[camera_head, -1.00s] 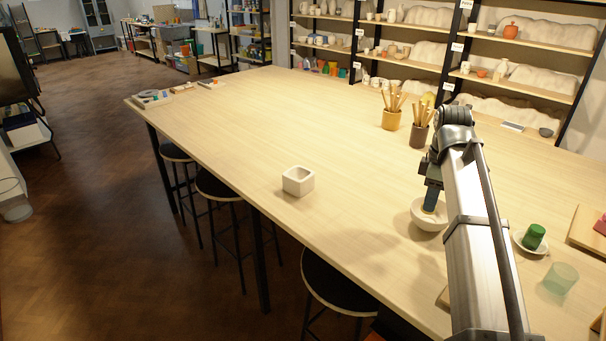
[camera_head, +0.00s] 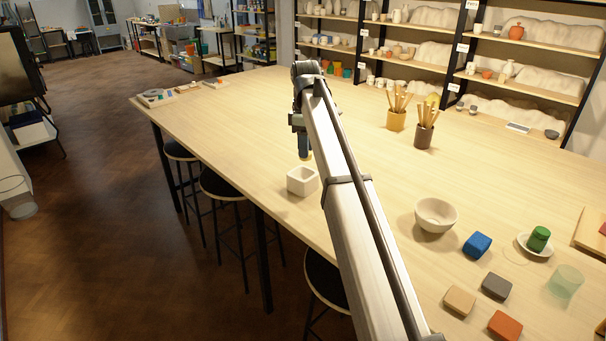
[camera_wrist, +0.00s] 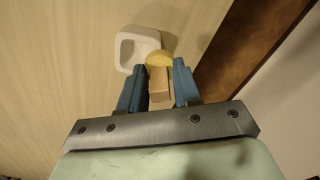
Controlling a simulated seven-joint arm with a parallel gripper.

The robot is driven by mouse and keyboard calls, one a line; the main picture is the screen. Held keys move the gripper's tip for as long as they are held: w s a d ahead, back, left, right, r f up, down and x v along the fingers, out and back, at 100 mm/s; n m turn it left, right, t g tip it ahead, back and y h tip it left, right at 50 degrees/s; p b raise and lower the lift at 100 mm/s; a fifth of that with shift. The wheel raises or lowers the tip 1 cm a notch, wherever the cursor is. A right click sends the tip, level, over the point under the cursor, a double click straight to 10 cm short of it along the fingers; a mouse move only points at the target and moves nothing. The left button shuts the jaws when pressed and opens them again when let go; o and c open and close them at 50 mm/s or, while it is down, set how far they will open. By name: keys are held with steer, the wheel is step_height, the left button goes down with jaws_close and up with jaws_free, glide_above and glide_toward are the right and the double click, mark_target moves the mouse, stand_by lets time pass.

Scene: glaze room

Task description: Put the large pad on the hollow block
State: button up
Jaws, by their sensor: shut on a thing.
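The hollow block (camera_head: 302,181) is a white, rounded-square block with an open top, standing near the table's front edge. It also shows in the wrist view (camera_wrist: 127,48). My gripper (camera_head: 303,146) is shut on a tan, block-like piece (camera_wrist: 159,84) with a round yellow end (camera_wrist: 159,59), which I take to be the large pad. In the wrist view the yellow end overlaps one corner of the hollow block's rim. In the head view the gripper is above the block, toward its back side. The fingers partly hide the held piece; I cannot tell its exact height.
An empty white bowl (camera_head: 436,214) stands to the right. Near it are a blue block (camera_head: 477,244), a grey block (camera_head: 496,286), a tan block (camera_head: 459,300), an orange block (camera_head: 505,325) and a green piece (camera_head: 539,238) on a saucer. The table around the hollow block is clear.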

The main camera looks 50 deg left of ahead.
steer(key=r+m, duration=0.2)
glide_above(303, 173)
steer(key=m, duration=0.4)
steer(key=shift+f, duration=5.25)
steer(key=shift+f, duration=0.15)
steer(key=o, duration=1)
steer(key=shift+o, duration=0.2)
step_height(303, 173, up, 12)
steer(key=shift+r, duration=0.2)
